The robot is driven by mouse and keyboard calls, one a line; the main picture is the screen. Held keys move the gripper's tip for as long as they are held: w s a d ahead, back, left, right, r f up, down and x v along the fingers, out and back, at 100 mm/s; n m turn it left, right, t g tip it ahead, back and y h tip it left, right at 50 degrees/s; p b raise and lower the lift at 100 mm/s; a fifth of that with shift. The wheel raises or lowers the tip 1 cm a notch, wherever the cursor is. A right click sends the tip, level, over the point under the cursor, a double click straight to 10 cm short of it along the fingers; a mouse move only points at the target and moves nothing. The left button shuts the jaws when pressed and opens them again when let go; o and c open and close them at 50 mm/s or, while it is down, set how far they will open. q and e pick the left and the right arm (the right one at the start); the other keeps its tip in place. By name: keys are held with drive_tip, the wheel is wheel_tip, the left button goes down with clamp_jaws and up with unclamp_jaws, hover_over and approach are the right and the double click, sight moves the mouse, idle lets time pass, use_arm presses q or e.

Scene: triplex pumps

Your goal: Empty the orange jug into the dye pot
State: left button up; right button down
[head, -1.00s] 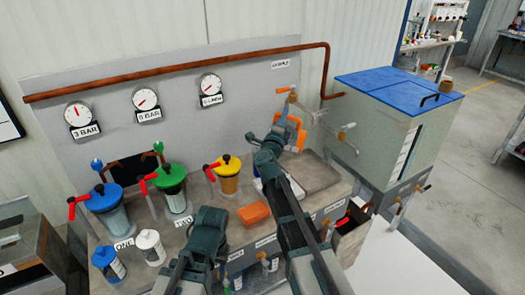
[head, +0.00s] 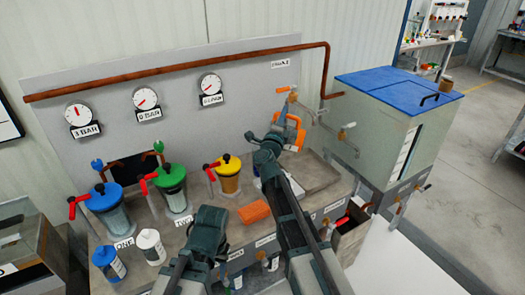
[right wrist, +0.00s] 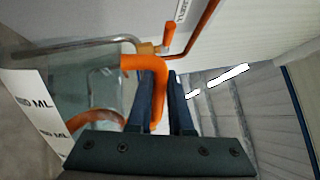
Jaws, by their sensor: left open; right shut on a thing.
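My right gripper (right wrist: 166,105) is shut on the orange handle (right wrist: 160,92) of the orange jug. In the right wrist view the jug's clear body (right wrist: 52,95) has a white "ML" label and an orange band; I cannot make out any liquid in it. In the head view the jug (head: 291,129) is held up in front of the back panel, close to the tap with the orange lever (head: 285,90). My left gripper (head: 208,230) is open, low over the front of the bench, its fingertips mostly hidden. I cannot tell which thing is the dye pot.
Blue (head: 105,198), green (head: 172,180) and yellow-lidded (head: 228,170) pumps stand on the bench. A shallow tray (head: 318,177) lies below the tap. A blue-lidded tank (head: 385,135) stands right.

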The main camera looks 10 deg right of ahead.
sight(298, 126)
drive_tip(key=d+f+m, duration=0.1)
drive_tip(key=s+d+f+m+b, duration=0.1)
drive_tip(key=d, duration=0.1)
drive_tip(key=s+d+f+m+b, duration=0.1)
drive_tip(key=d+m, duration=0.1)
drive_tip(key=shift+s+d+g+h, duration=0.1)
drive_tip(key=shift+s+g+h, duration=0.2)
drive_tip(key=shift+h, duration=0.1)
drive_tip(key=shift+w+r, duration=0.1)
drive_tip(key=shift+w, duration=0.05)
drive_tip(key=shift+s+d+f+m, duration=0.25)
drive_tip(key=shift+f+m, duration=0.2)
drive_tip(key=shift+m, duration=0.15)
use_arm(q)
wheel_tip(298, 126, down, 10)
drive_tip(key=b, duration=0.7)
drive_tip(key=shift+f, duration=0.15)
use_arm(e)
drive_tip(key=s+d+f+m+g, duration=0.2)
drive_tip(key=s+d+f+m, duration=0.2)
drive_tip(key=d+f+m, duration=0.5)
drive_tip(key=shift+d+f+m+g+h, duration=0.15)
drive_tip(key=shift+f+m+g+h, duration=0.2)
drive_tip(key=shift+f+m, duration=1.1)
drive_tip(key=shift+s+r+m, duration=0.1)
drive_tip(key=shift+r+m, duration=0.45)
drive_tip(key=shift+r, duration=0.05)
